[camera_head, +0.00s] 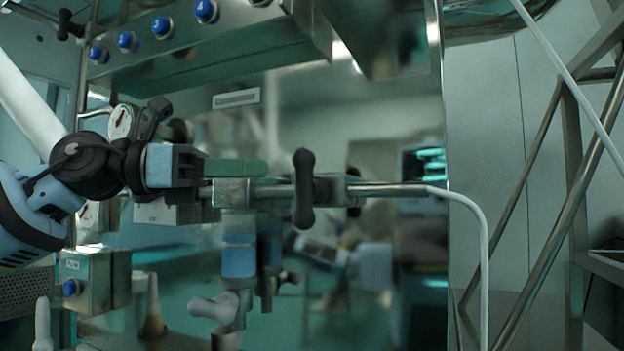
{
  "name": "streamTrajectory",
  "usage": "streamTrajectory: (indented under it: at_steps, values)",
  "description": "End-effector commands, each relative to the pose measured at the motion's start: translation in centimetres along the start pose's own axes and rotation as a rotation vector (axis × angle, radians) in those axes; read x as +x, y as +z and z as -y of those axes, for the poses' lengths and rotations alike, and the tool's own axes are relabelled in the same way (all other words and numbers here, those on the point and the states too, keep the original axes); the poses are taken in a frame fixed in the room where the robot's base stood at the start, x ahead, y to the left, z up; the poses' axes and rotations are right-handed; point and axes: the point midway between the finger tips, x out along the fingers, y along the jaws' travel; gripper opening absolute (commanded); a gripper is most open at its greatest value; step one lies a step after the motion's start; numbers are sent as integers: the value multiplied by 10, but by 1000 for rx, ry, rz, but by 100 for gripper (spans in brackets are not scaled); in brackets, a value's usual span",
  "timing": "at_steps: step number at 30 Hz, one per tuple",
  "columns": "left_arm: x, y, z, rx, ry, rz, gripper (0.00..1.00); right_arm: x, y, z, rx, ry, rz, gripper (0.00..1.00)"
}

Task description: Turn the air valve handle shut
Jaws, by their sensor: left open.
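The black air valve handle (304,188) stands near upright across the horizontal metal air pipe (272,191), near the middle of the view. A pale hose (470,205) runs from the pipe's right end and bends down. My left gripper (205,178) comes in from the left and points right. It is open, and its jaws are left of the handle, apart from it. The jaws overlap a green bar and the pipe's left end in the view, so I cannot tell if they touch these. My right gripper is out of view.
A metal box with blue buttons (162,27) hangs above. A pressure gauge (121,122) is close to my left wrist. A vertical fitting with a grey lever (214,307) stands below the pipe. A shiny panel behind reflects the scene. A metal frame (560,215) stands at right.

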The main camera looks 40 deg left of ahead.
Motion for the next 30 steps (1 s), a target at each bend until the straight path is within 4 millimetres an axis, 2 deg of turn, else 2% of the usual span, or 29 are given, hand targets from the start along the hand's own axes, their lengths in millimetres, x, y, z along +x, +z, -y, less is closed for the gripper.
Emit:
streamTrajectory:
  at_steps: [5, 19, 24, 30]
  values:
    - [12, 0, 0, 0, -1, -4, 40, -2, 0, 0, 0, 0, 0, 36]
    - [64, 0, 0, -2, 0, -3, 40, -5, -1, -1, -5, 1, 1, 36]
    - [74, 0, 0, 0, 0, -2, 40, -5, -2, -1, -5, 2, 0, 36]
    - [77, 0, 0, -2, 0, 0, 40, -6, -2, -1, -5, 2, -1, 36]
